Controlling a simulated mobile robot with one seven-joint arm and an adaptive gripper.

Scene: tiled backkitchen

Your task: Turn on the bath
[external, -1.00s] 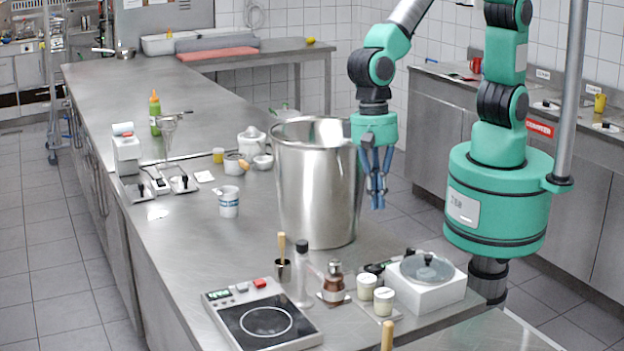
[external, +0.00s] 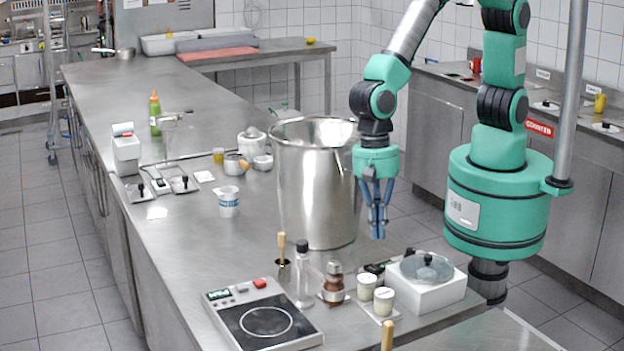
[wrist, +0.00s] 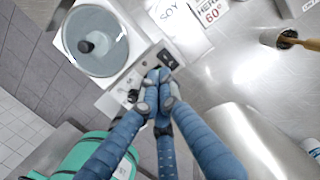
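The bath is a white box (external: 436,299) with a round glass lid (external: 427,266) and black knob, at the near right end of the steel counter. In the wrist view, the fingertips (wrist: 158,76) overlap the panel between switch and knob; contact cannot be told.
A tall steel pot (external: 316,200) stands close left of my gripper. Two small jars (external: 383,300), a brown-filled bottle (external: 333,284) and a hot plate (external: 264,318) stand left of the bath.

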